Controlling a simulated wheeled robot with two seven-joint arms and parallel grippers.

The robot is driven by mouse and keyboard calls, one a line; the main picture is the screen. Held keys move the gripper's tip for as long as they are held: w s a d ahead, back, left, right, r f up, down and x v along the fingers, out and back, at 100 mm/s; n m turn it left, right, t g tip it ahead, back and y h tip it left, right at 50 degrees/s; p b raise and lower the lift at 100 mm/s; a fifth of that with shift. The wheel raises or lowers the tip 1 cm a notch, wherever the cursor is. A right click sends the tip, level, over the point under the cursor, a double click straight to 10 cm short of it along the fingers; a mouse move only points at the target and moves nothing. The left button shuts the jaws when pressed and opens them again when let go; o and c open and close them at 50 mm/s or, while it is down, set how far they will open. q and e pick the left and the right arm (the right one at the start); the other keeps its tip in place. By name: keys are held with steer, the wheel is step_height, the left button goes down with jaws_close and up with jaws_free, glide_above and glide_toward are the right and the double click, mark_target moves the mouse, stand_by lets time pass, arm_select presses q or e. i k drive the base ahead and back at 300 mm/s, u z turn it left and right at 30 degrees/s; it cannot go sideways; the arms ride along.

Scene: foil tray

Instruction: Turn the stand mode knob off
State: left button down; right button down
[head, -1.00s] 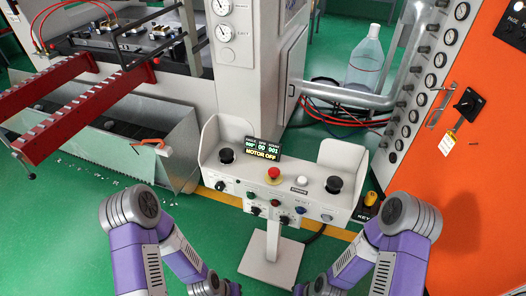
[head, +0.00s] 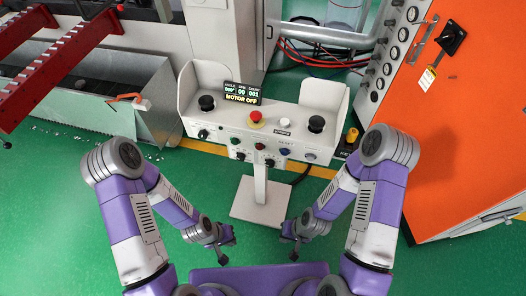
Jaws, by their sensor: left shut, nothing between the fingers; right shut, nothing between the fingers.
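The control stand (head: 259,122) is a white console on a post, ahead of me at the centre. A black knob (head: 203,133) sits at the left of its front face. Two more black knobs, one at lower left (head: 240,155) and one at lower centre (head: 269,162), sit under a row of coloured buttons. The lettering is too small to tell which knob is the mode knob, or its setting. My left gripper (head: 223,257) and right gripper (head: 293,256) are shut and empty, low in front of the stand, apart from it.
The console top has a display (head: 241,93) reading MOTOR OFF, a red mushroom button (head: 255,117) and two black ones. An orange cabinet (head: 460,130) stands at right, a grey metal bin (head: 100,95) and red rails (head: 70,60) at left.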

mark_target(203, 134)
steer(key=u, duration=0.45)
steer(key=i, duration=0.4)
steer(key=u, duration=0.75)
